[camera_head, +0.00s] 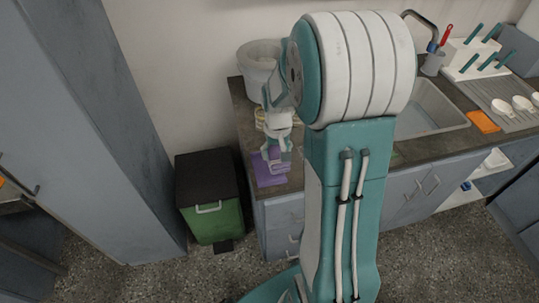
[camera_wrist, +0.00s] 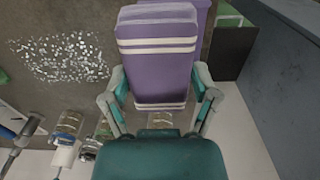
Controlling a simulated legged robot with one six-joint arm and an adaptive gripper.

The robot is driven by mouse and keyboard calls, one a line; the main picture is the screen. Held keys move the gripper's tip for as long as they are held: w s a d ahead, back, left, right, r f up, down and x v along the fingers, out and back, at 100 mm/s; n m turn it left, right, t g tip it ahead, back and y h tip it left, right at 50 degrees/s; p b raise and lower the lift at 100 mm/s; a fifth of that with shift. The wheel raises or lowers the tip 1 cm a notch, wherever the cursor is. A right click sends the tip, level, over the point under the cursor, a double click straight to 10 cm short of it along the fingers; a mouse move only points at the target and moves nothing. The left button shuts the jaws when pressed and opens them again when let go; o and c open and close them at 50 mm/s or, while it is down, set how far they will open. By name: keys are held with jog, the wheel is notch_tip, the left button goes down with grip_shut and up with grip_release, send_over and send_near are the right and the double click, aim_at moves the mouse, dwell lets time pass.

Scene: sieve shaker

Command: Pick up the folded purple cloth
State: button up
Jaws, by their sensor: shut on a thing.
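The folded purple cloth (camera_wrist: 157,58), with white stripes near both ends, is between the two fingers of my gripper (camera_wrist: 161,88) in the wrist view. The fingers are shut on its sides. In the head view my gripper (camera_head: 278,155) is low over the left end of the counter, and my arm hides much of that area. A second purple patch (camera_head: 268,176) lies on the counter under the gripper; it also shows behind the held cloth in the wrist view (camera_wrist: 204,28). I cannot tell how far the held cloth is above it.
A green bin with a dark lid (camera_head: 212,222) stands left of the counter (camera_head: 253,123). A white bucket (camera_head: 256,66) is at the counter's back left. A sink (camera_head: 433,108), an orange cloth (camera_head: 482,122) and white cups (camera_head: 522,103) are to the right. White specks (camera_wrist: 65,58) cover part of the counter.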

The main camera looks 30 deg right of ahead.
jog(key=s+d+r, duration=0.2)
jog(key=s+r, duration=0.3)
jog(key=s, duration=0.5)
jog(key=shift+d+r, duration=0.25)
jog(key=shift+r, duration=0.05)
jog(key=shift+o, duration=0.7)
jog(key=shift+c, duration=0.2)
jog(key=shift+w, duration=0.1)
